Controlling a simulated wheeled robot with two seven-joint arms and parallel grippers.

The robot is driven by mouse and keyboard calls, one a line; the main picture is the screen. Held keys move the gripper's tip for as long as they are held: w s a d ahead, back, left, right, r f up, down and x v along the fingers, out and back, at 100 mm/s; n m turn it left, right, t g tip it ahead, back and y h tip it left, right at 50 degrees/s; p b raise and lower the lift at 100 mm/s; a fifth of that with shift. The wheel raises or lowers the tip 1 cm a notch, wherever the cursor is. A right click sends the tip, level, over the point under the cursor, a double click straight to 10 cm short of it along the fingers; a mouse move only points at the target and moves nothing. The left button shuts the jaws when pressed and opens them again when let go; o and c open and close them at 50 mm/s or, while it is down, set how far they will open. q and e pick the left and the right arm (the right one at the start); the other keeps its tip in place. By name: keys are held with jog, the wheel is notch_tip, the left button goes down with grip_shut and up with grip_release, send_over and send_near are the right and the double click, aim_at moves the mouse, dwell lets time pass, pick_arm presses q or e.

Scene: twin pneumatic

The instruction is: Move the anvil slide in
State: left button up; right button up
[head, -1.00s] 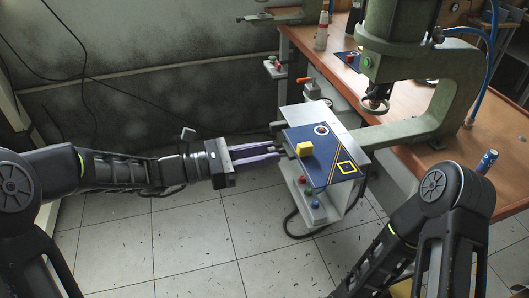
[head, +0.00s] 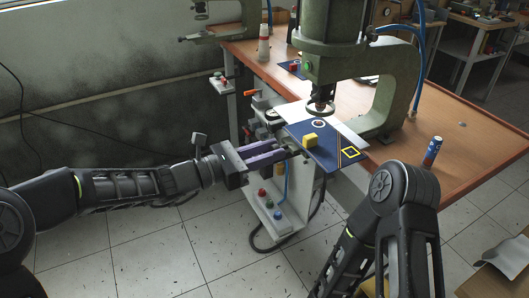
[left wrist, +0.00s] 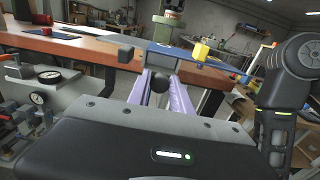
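The anvil slide is a blue plate (head: 318,160) with a yellow block (head: 310,140), a ring mark and a yellow square on top. It sits at the front of the green press, partly under the round ram (head: 320,107). My left gripper (head: 283,152) is at the slide's left end. Its purple fingers lie on both sides of a dark knob, and they look shut on it. The left wrist view shows the knob (left wrist: 160,86) between the fingers and the slide's blue end (left wrist: 162,57) beyond the fingertips. My right arm is folded at right; its gripper is out of view.
The wooden table (head: 465,165) carries the press (head: 400,85) and a blue can (head: 432,152). A box with coloured buttons (head: 272,213) stands below the slide. A gauge unit (left wrist: 40,97) shows at left in the left wrist view. The tiled floor in front is open.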

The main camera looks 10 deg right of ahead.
pick_arm(q)
jog(key=shift+o, duration=1.4)
jog(key=shift+d, duration=0.25)
jog(key=shift+o, duration=0.7)
jog(key=shift+a, duration=0.1)
jog(key=v, duration=0.7)
jog(key=shift+a, duration=0.35)
